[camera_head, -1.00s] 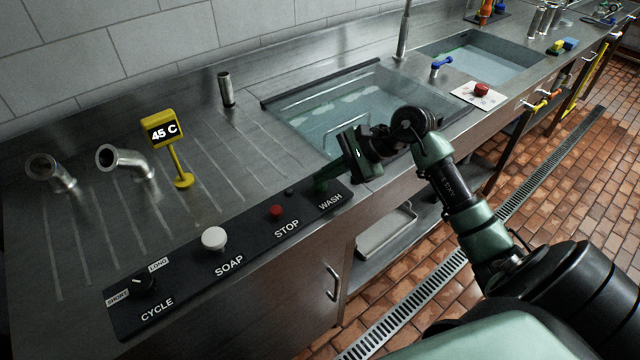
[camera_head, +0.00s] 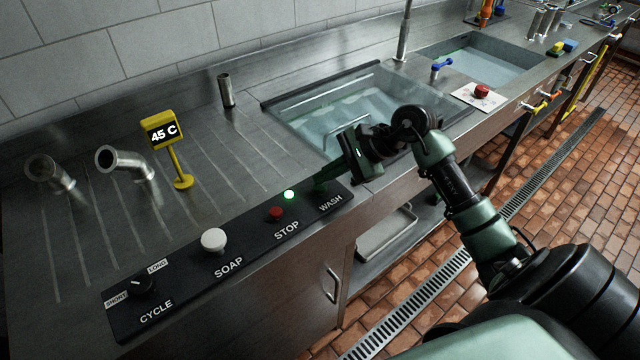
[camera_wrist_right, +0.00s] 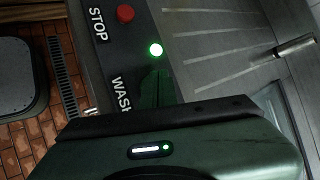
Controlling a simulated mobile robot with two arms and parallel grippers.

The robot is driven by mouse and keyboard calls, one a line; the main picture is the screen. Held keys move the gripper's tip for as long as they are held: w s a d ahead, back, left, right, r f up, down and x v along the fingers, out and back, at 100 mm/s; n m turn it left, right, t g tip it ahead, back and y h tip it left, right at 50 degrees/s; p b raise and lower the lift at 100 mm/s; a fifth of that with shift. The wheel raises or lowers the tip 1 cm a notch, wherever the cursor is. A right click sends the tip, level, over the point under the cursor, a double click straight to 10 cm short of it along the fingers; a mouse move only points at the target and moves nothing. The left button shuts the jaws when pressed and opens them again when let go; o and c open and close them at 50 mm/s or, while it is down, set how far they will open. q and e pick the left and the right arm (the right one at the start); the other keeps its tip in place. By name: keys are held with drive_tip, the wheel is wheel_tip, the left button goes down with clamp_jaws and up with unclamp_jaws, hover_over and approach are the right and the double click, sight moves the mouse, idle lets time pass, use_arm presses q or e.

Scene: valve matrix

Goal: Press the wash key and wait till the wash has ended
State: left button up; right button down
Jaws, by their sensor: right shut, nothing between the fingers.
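The black control panel (camera_head: 185,275) runs along the counter's front edge, with CYCLE, SOAP, STOP and WASH labels. My right gripper (camera_head: 322,184) is shut and empty, its fingertips down at the WASH end of the panel. The wash key itself is hidden under the fingers; I cannot tell whether they touch it. A small green lamp (camera_head: 289,195) glows between the STOP key (camera_head: 276,213) and my gripper. It also shows lit in the right wrist view (camera_wrist_right: 155,49). The wash basin (camera_head: 345,108) behind my gripper holds water with pale shapes under it. My left gripper is not in view.
A white SOAP knob (camera_head: 213,239) and a CYCLE dial (camera_head: 143,284) sit further left on the panel. A yellow display (camera_head: 163,131) reads 45 C. Steel pipes (camera_head: 124,162) stand on the drainboard. A red button on a white plate (camera_head: 480,92) lies right of the basin.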

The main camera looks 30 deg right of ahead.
sight(325, 185)
drive_tip(key=shift+r, duration=0.55)
drive_tip(key=shift+r+p, duration=0.95)
drive_tip(key=shift+r, duration=1.55)
